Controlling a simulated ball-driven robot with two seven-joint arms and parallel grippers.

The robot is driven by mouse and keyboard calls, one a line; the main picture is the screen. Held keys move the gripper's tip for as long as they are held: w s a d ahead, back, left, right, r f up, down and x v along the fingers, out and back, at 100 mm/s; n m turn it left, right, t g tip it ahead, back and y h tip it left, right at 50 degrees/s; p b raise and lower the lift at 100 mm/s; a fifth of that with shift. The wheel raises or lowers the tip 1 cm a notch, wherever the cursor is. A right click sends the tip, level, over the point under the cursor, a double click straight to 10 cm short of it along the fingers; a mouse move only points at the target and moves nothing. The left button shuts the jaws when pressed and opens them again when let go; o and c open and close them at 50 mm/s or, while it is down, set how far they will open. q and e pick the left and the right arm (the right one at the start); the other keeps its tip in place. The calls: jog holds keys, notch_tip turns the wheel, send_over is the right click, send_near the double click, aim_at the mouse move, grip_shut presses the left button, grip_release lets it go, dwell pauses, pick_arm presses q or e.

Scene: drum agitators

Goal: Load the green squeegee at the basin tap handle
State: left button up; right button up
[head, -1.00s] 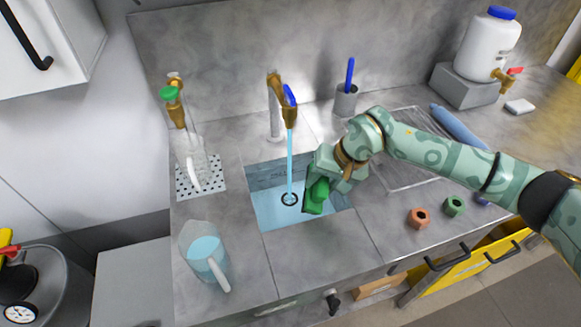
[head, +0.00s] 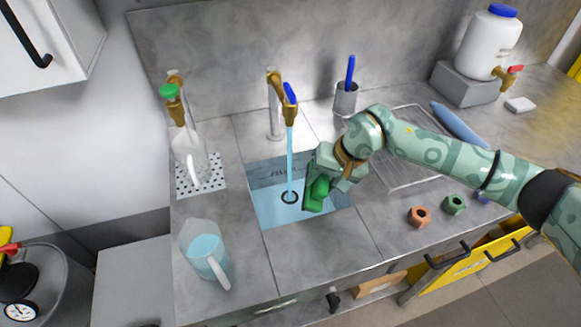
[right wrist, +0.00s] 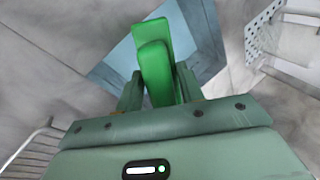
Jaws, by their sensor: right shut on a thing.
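The green squeegee (head: 318,190) is held in my right gripper (head: 322,178) over the right part of the basin (head: 268,205). The right wrist view shows the squeegee (right wrist: 155,65) standing out between the two fingers, with the basin beyond it. The gripper is shut on it. The basin tap (head: 275,105) has a blue handle (head: 290,93), up and to the left of the gripper and apart from it. A blue stream of water runs from the tap into the basin, left of the squeegee. My left gripper is out of view.
A jug (head: 190,160) stands under a green-handled tap (head: 170,91) at the left. Another jug (head: 205,255) of water stands front left. A cup with a blue stick (head: 346,98) stands behind my right arm. Orange (head: 419,217) and green (head: 454,204) nuts lie right of the basin.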

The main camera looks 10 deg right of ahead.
jog(key=s+d+r+p, duration=0.3)
jog(key=r+p, duration=0.1)
jog(key=p, duration=0.1)
jog(key=shift+s+d, duration=0.25)
jog(key=shift+s, duration=0.05)
dwell(0.4)
